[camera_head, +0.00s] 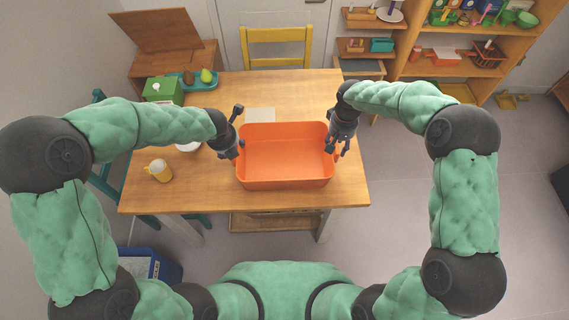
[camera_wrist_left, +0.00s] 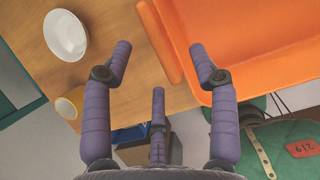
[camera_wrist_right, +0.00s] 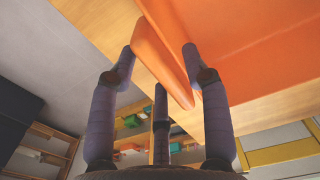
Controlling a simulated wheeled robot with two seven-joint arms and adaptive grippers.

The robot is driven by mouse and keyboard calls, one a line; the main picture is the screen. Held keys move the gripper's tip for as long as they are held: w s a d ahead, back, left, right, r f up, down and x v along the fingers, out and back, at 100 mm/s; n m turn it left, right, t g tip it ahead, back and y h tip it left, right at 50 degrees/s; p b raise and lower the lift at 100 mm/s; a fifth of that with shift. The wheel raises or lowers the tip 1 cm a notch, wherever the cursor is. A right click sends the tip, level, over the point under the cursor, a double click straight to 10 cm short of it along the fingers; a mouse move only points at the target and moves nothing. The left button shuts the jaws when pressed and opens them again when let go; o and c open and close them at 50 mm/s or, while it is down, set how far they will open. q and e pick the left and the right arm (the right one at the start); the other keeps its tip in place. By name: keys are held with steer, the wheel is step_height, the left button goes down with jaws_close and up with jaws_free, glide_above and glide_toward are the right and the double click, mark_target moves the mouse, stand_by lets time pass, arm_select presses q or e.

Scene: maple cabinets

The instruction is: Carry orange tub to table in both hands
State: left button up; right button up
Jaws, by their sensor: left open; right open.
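The orange tub (camera_head: 285,155) sits on the wooden table (camera_head: 210,192) and looks empty inside. My left gripper (camera_head: 236,136) is at the tub's left side, open. In the left wrist view the tub's left handle (camera_wrist_left: 162,42) lies between its spread fingers. My right gripper (camera_head: 338,146) is at the tub's right side, also open. In the right wrist view the right handle (camera_wrist_right: 160,62) lies between its spread fingers. Neither gripper is closed on a handle; whether any finger touches the tub I cannot tell.
A yellow mug (camera_head: 159,171) and a white bowl (camera_wrist_left: 66,35) stand left of the tub. A green box (camera_head: 162,90) and a teal tray (camera_head: 203,84) with a pear are at the back left. A yellow chair (camera_head: 277,36) stands behind the table. Shelves are at the right.

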arm_select(q)
steer(key=v, duration=0.3)
steer(key=shift+s+r, duration=0.15)
arm_select(e)
steer(key=shift+r, duration=0.1)
step_height(320, 180, up, 12)
arm_select(q)
steer(key=shift+a, duration=0.15)
stand_by(0.6)
steer(key=a+p, duration=0.1)
steer(key=a, duration=0.1)
steer(key=s+a, duration=0.1)
steer(key=a+p, duration=0.1)
steer(key=a, duration=0.1)
steer(key=shift+s+a+p, duration=0.3)
arm_select(e)
step_height(320, 180, up, 2)
steer(key=shift+r, duration=0.2)
stand_by(0.5)
